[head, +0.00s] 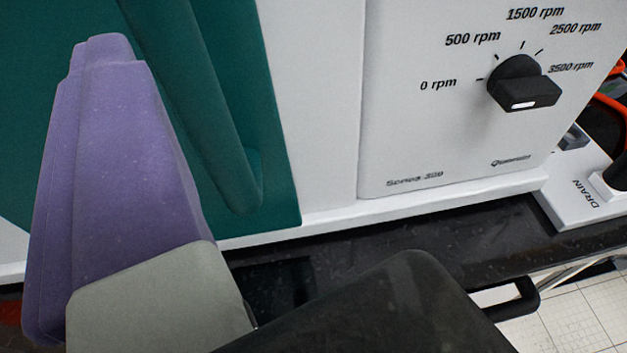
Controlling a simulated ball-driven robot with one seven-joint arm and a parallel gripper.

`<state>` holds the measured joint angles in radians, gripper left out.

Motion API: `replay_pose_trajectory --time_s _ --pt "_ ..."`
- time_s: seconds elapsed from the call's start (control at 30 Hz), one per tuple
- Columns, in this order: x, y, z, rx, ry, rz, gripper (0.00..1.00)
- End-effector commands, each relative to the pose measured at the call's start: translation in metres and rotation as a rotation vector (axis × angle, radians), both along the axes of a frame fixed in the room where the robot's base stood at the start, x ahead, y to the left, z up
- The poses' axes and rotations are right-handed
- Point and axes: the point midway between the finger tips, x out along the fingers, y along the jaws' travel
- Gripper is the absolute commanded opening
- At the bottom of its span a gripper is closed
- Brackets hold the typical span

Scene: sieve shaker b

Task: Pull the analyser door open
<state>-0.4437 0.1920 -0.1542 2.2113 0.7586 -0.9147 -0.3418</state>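The analyser door is the teal panel (278,190) on the white machine, at the left of the head view. It looks closed against the front, though its left side is hidden. A long teal bar handle (195,95) runs down it, slanting in the picture, and its lower end joins the door near the bottom edge. My gripper (102,50) shows as purple fingers on a grey base, to the left of the handle. A strip of teal shows between fingers and handle, with no visible contact. The fingers overlap from this angle, so their gap is hidden.
A white control panel with a black speed knob (522,84) is right of the door. A black bench top (400,228) runs below the machine. A white plate marked DRAIN (575,200) and orange tubing (608,100) are at the right. Tiled floor (580,315) shows lower right.

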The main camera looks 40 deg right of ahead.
Motion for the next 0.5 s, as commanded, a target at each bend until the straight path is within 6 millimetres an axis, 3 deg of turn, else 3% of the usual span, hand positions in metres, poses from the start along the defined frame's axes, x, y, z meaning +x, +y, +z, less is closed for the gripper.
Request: replay_pose_trajectory --time_s 0.1,0.2,0.5 --pt "-0.020 -0.011 -0.025 -0.085 0.006 -0.096 0.46" --pt "-0.026 -0.018 -0.032 -0.122 0.002 -0.139 0.46" --pt "0.015 -0.039 -0.035 -0.127 -0.003 -0.146 0.46"
